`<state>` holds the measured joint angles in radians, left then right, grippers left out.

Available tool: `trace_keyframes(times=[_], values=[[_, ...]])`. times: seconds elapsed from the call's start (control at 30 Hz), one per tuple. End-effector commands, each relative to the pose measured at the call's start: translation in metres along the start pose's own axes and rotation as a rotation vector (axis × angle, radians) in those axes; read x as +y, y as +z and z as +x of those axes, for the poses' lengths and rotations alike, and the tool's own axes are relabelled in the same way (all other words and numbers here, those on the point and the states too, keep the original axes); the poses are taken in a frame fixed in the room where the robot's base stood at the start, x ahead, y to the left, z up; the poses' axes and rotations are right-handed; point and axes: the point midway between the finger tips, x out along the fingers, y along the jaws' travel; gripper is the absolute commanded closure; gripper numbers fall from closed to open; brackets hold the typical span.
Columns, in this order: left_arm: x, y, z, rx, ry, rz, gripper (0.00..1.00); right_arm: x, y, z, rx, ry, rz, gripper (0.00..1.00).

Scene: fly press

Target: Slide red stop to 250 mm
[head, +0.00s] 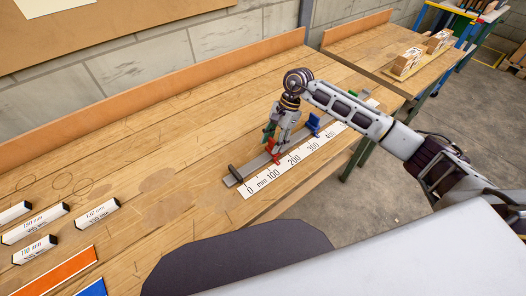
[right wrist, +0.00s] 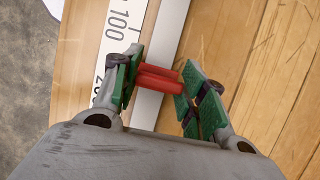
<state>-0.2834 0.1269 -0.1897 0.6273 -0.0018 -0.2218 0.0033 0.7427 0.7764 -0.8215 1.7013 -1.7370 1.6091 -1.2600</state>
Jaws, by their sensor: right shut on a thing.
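The red stop (head: 275,153) sits on the grey metal rail (head: 257,166), beside the white millimetre scale (head: 282,168). It stands between the 100 and 200 marks; its exact reading cannot be made out. My right gripper (head: 271,138) reaches down over the rail. In the right wrist view, its green-padded fingers are on both sides of the red stop (right wrist: 160,78) and shut on it. The fingers hide part of the stop in the head view. My left gripper is not in view.
A blue stop (head: 313,123) stands farther along the rail, toward 300 to 400. A dark end block (head: 236,172) is at the zero end. Several labelled white blocks (head: 97,213) lie at the left. The bench (head: 170,140) around the rail is mostly clear.

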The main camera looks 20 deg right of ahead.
Motion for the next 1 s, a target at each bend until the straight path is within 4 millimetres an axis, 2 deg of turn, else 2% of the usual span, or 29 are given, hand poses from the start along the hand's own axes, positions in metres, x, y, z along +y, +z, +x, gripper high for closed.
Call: trace_keyframes(times=[0.03,0.17,0.23,0.27,0.5,0.7,1.0], values=[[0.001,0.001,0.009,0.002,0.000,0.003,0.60,-0.001,-0.013,-0.001,0.004,-0.003,0.004,1.00],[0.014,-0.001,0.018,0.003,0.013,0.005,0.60,-0.001,-0.034,-0.009,0.003,-0.003,0.004,1.00],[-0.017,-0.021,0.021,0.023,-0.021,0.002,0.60,-0.001,-0.044,-0.014,0.002,-0.003,0.003,1.00],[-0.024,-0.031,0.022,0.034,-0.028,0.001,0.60,-0.001,-0.049,-0.016,0.002,-0.002,0.003,1.00],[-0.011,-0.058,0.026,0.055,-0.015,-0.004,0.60,0.000,-0.082,-0.030,0.002,-0.002,0.003,1.00],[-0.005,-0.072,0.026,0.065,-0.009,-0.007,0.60,0.000,-0.097,-0.038,-0.001,-0.002,0.002,1.00],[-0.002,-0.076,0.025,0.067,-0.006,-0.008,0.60,0.001,-0.102,-0.042,-0.003,-0.001,0.001,1.00]])
